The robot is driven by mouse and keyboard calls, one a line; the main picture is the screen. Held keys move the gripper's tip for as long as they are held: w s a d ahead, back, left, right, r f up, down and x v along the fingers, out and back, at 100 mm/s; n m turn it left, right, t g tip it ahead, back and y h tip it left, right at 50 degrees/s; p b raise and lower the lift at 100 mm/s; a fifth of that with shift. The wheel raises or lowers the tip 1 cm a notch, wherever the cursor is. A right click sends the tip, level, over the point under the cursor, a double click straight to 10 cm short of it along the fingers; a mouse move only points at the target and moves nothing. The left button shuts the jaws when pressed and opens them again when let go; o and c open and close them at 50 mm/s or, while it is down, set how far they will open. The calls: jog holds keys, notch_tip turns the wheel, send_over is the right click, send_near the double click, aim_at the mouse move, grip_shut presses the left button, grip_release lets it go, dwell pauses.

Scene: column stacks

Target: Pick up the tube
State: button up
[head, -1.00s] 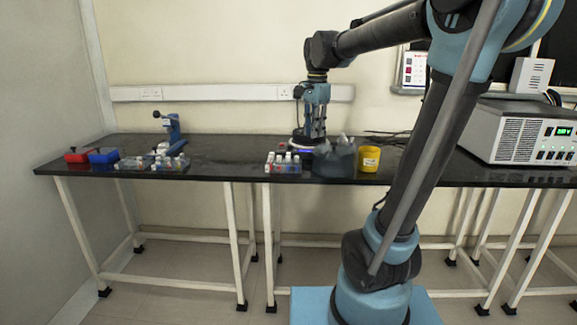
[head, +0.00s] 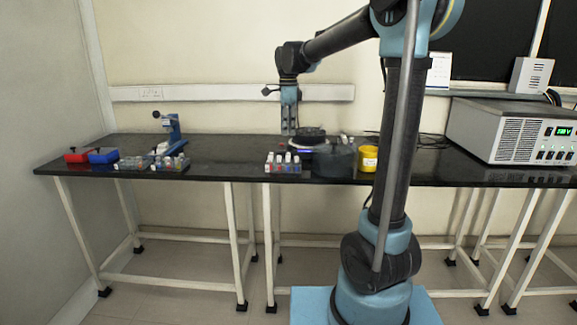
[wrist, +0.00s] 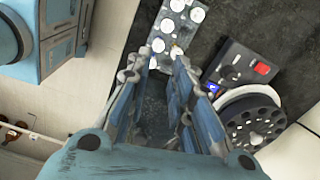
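A rack of several white-capped tubes (head: 283,162) stands at the front edge of the black bench. In the wrist view, the round white caps (wrist: 197,15) show at the top, just beyond my fingertips. My gripper (head: 289,131) hangs pointing down above and behind the rack in the head view. In the wrist view, my gripper (wrist: 162,54) has its two fingers apart, with dark bench between them and no tube clearly held. Which tube is meant cannot be told, and the tube bodies are mostly hidden below their caps.
The bench left of the rack is clear (head: 225,160).

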aim_at(288, 156)
notch_tip(288, 156, down, 11)
jog(key=shift+s, duration=0.15)
dwell(0.5)
jog(key=c, duration=0.4)
